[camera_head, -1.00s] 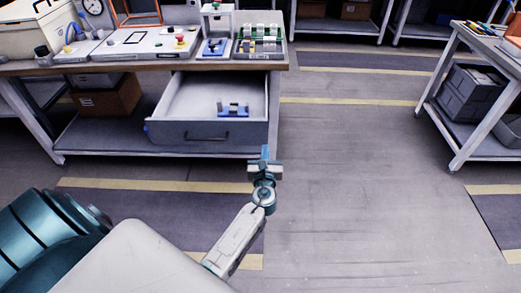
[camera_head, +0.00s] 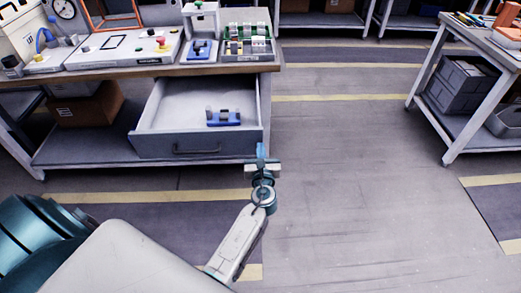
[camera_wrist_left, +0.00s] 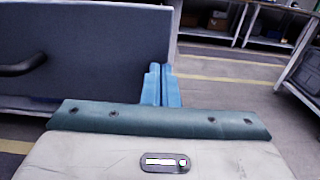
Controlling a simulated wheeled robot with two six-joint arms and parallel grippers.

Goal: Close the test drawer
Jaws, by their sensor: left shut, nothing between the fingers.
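The test drawer (camera_head: 148,148) is pulled out from under the workbench, open toward me, with a dark bar handle (camera_head: 197,150) on its grey front. A blue fixture (camera_head: 223,118) lies inside it. My left gripper (camera_head: 261,152) is shut and empty, near the right end of the drawer front. In the left wrist view the blue fingers (camera_wrist_left: 161,84) are together beside the right edge of the drawer front (camera_wrist_left: 95,60). I cannot tell whether they touch it. The handle shows at the far left there. My right gripper is not in view.
The workbench top (camera_head: 170,71) carries a control panel (camera_head: 125,48), a small press (camera_head: 200,25) and a tray of parts (camera_head: 247,42). A cardboard box (camera_head: 90,105) sits on the lower shelf. Another table (camera_head: 480,50) stands at right. The floor between is clear.

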